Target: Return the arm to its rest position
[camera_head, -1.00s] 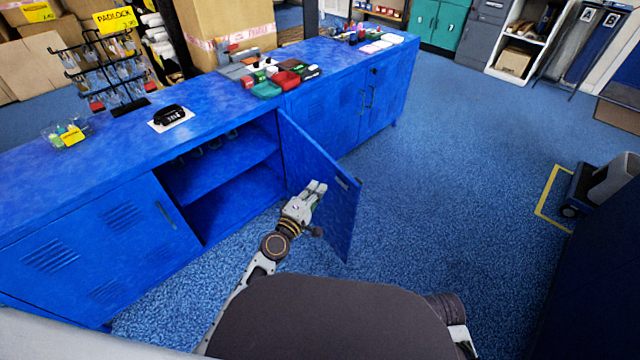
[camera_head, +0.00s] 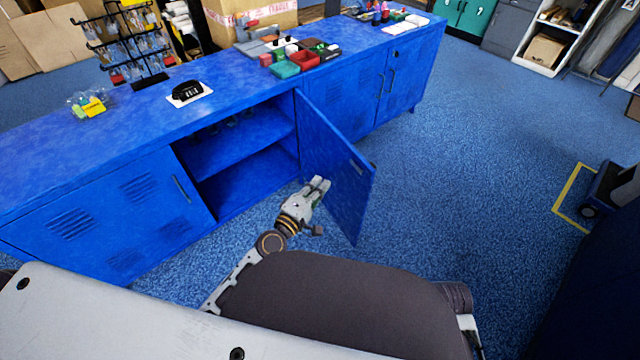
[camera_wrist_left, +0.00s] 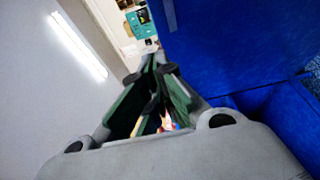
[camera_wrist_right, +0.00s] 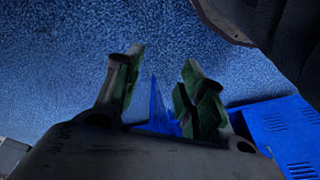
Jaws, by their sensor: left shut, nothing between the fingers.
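My left gripper (camera_head: 318,187) is shut and empty in the head view, in front of the open blue cabinet door (camera_head: 335,160). Whether it touches the door cannot be told. In the left wrist view its fingers (camera_wrist_left: 153,65) meet at the tips, with a blue surface to their right. My right gripper (camera_wrist_right: 160,70) shows only in the right wrist view. Its fingers are apart above blue floor, and a blue wedge shows between them. I see no object held in it. In the head view the right gripper is hidden behind my body.
The blue counter (camera_head: 130,120) runs along the left and back. Its open compartment (camera_head: 235,165) has a shelf. A black item (camera_head: 188,90) and several small trays (camera_head: 285,69) lie on top. Free floor (camera_head: 470,160) spreads to the right. A cart (camera_head: 610,190) stands at the right edge.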

